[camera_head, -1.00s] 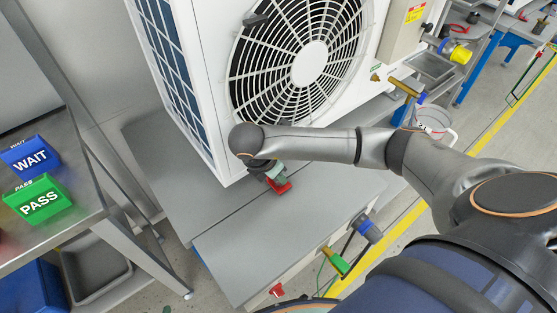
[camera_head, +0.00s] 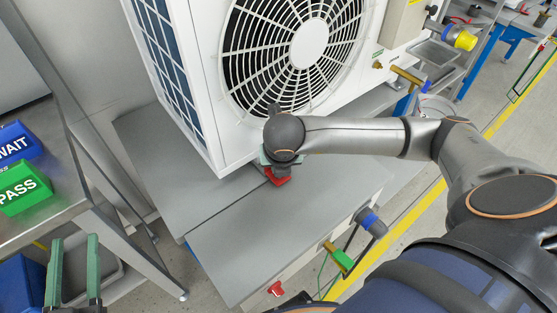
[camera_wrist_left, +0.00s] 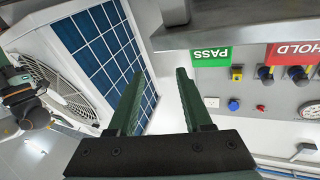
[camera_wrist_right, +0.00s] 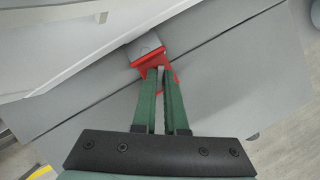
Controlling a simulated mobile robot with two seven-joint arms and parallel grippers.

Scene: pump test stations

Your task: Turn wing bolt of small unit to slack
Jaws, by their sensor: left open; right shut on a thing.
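A red part (camera_head: 279,178) sits low at the near edge of the white fan unit (camera_head: 190,120), above the grey bench. It also shows in the right wrist view (camera_wrist_right: 148,58), next to a small grey block. My right gripper (camera_wrist_right: 158,78) is shut on this red part, its green fingers close together; in the head view my wrist hides most of it. The frames do not make clear whether the red part is the wing bolt. My left gripper (camera_head: 73,242) is open and empty at the lower left, below the side table; its fingers stand wide apart in the left wrist view (camera_wrist_left: 155,75).
The side table (camera_head: 60,215) carries a green PASS block (camera_head: 20,188) and a blue WAIT block (camera_head: 15,145). The grey bench top (camera_head: 290,220) is clear. A blue knob (camera_head: 370,221), a green handle (camera_head: 343,260) and a red knob (camera_head: 276,288) are on its front.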

